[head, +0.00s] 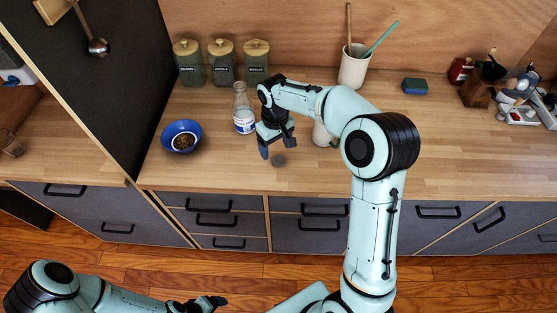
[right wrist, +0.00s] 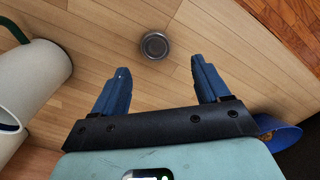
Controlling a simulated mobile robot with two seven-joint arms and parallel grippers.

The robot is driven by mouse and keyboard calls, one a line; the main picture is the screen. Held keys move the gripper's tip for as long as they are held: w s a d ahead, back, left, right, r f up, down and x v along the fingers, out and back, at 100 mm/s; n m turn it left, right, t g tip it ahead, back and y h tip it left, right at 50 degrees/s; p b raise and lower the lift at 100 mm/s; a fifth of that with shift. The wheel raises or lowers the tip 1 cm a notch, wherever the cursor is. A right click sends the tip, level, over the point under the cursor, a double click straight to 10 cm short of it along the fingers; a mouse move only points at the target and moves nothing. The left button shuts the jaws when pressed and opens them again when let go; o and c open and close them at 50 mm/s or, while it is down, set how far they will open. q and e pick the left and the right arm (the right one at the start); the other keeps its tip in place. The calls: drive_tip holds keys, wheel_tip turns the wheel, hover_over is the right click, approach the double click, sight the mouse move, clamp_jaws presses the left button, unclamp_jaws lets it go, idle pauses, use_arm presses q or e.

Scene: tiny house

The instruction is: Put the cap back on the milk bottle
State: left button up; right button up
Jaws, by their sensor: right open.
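The milk bottle (head: 243,112), clear with a white and blue label, stands upright on the wooden counter. Its mouth appears bare. A small dark grey round cap (head: 278,160) lies flat on the counter, to the right of the bottle and nearer the front edge. My right gripper (head: 277,149) is open and empty, above the counter close to the cap. In the right wrist view the cap (right wrist: 155,45) lies beyond the open fingertips, roughly between their lines and apart from them. My left gripper (head: 207,302) is low at the bottom edge; its jaws are unclear.
A blue bowl (head: 181,136) with brown contents stands left of the bottle. Several lidded canisters (head: 222,62) stand behind it. A white vessel (head: 321,136) is partly hidden by my right arm. A utensil crock (head: 354,68) stands at the back. The counter around the cap is clear.

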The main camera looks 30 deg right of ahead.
sight(278, 159)
drive_tip(key=shift+s+d+f, duration=0.1)
drive_tip(key=shift+d+f, duration=0.05)
drive_tip(key=shift+f, duration=1.15)
drive_tip(key=shift+s+d+f, duration=0.1)
drive_tip(key=shift+d+f, duration=0.05)
drive_tip(key=shift+f, duration=1.1)
drive_tip(key=c, duration=1.1)
